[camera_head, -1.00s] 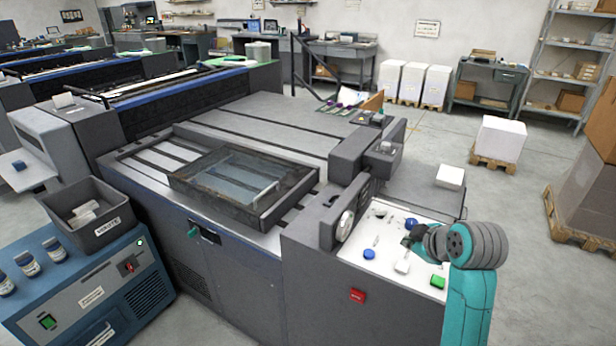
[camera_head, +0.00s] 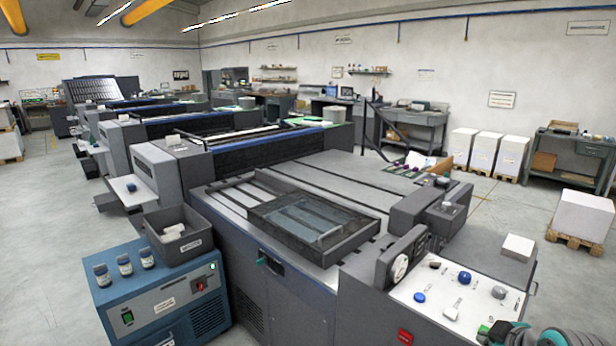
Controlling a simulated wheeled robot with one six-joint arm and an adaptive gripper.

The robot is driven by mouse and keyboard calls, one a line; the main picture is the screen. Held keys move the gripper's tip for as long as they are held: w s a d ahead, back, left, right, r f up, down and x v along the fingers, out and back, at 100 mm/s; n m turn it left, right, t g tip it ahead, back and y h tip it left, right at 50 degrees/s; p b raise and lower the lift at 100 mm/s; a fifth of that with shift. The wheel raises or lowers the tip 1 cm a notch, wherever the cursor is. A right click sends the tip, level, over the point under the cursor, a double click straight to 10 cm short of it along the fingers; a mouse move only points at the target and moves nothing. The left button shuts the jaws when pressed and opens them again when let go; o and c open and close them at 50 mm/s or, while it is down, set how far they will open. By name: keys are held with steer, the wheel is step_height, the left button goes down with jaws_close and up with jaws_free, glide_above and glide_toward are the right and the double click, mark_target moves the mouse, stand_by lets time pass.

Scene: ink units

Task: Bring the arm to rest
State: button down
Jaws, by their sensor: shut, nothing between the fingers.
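My arm shows only in part, as grey and teal pieces cut off by the bottom right edge of the picture. My gripper (camera_head: 492,330) is low there, over the near right part of the white control panel (camera_head: 428,281). It is shut and holds nothing. Its fingers are small and hard to make out. The panel carries blue, white, grey and green controls, and a red button (camera_head: 405,337) is on the front face below it.
The large grey press (camera_head: 340,170) fills the middle, with a framed glass tray (camera_head: 315,222) on top. A blue cabinet (camera_head: 160,300) with a grey bin (camera_head: 185,250) and small jars stands at left. Open floor (camera_head: 540,200) lies beyond the press at right.

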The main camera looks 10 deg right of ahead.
steer(key=s+a+f+m+t, duration=0.1)
steer(key=s+a+f+m, duration=0.1)
steer(key=s+a+f, duration=0.6)
steer(key=s+a+f+m+t, duration=0.2)
steer(key=s+a+f, duration=0.45)
steer(key=f, duration=0.35)
steer(key=s+a+r+m+t, duration=0.1)
steer(key=s+a+r, duration=0.1)
steer(key=s, duration=0.6)
steer(key=s+a+r+m+t+y, duration=0.1)
steer(key=s+a, duration=0.3)
steer(key=s, duration=0.4)
steer(key=s+a+r, duration=0.3)
steer(key=s, duration=0.5)
steer(key=shift+s+r+m+t+y, duration=0.2)
steer(key=shift+s+m+t+y, duration=0.05)
steer(key=shift+m+t+y, duration=0.15)
steer(key=shift+d, duration=0.15)
